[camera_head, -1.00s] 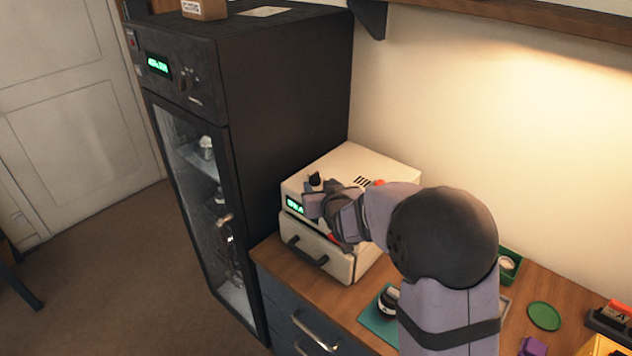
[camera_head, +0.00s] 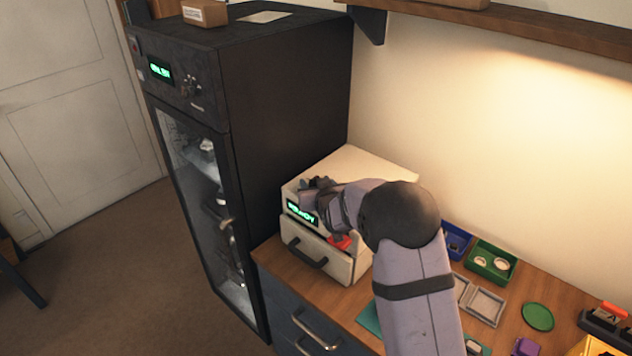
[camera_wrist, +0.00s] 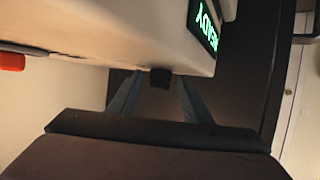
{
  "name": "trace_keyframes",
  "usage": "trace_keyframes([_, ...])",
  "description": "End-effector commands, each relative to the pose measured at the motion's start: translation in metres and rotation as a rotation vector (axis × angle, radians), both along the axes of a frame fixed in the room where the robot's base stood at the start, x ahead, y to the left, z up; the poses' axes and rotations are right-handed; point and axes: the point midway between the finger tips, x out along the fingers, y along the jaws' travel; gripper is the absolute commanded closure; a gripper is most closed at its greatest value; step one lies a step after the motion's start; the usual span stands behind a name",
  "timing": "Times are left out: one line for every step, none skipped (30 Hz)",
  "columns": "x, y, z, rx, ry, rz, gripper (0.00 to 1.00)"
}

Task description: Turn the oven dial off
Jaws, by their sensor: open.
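The white benchtop unit (camera_head: 355,168), which I take as the oven, stands on the counter beside the tall black cabinet. Its green display (camera_head: 301,213) reads READY; the display also shows in the wrist view (camera_wrist: 204,22). A small black dial (camera_wrist: 160,78) sticks out from the white front in the wrist view. My gripper (camera_head: 312,190) is at the upper front of the oven and hides the dial in the head view. In the wrist view my gripper (camera_wrist: 158,98) is open, with a finger on each side of the dial. I cannot tell whether they touch it.
The tall black cabinet (camera_head: 285,95) has its own green display and knob and stands close left of the oven. A black drawer handle (camera_head: 307,252) and a red part (camera_head: 339,242) are below my gripper. Trays, a green disc (camera_head: 538,317) and small parts lie on the right counter.

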Motion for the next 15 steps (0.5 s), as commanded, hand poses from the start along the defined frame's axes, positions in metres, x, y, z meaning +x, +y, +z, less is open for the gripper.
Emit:
trace_keyframes([0.0007, 0.0001, -0.0001, 0.0, 0.0, 0.0, 0.55])
trace_keyframes([0.001, 0.0001, -0.0002, 0.0, 0.0, 0.0, 0.55])
trace_keyframes([0.0011, 0.0002, -0.0002, 0.0, 0.0, 0.0, 0.55])
trace_keyframes([0.0012, 0.0002, -0.0003, 0.0, -0.001, 0.0, 0.55])
trace_keyframes([0.0011, 0.0002, -0.0004, 0.0, -0.001, 0.0, 0.55])
trace_keyframes([0.001, 0.0001, -0.0003, 0.0, -0.001, 0.0, 0.55])
trace_keyframes([0.001, 0.0001, -0.0003, 0.0, -0.001, 0.0, 0.55])
trace_keyframes([0.001, 0.0001, -0.0003, 0.0, 0.0, 0.0, 0.55])
trace_keyframes([0.001, 0.0001, -0.0003, 0.0, 0.0, 0.0, 0.6])
trace_keyframes([0.001, 0.0001, -0.0003, 0.0, 0.0, 0.0, 0.67])
trace_keyframes([0.001, 0.0001, -0.0003, 0.0, 0.0, 0.0, 0.74])
trace_keyframes([0.001, 0.0001, -0.0003, 0.0, 0.0, 0.0, 0.84])
trace_keyframes([0.001, 0.0001, -0.0003, 0.0, 0.0, 0.0, 0.91])
trace_keyframes([0.001, 0.0001, -0.0003, 0.0, 0.0, 0.0, 0.97])
trace_keyframes([0.001, 0.0001, -0.0003, 0.0, 0.0, 0.0, 0.96])
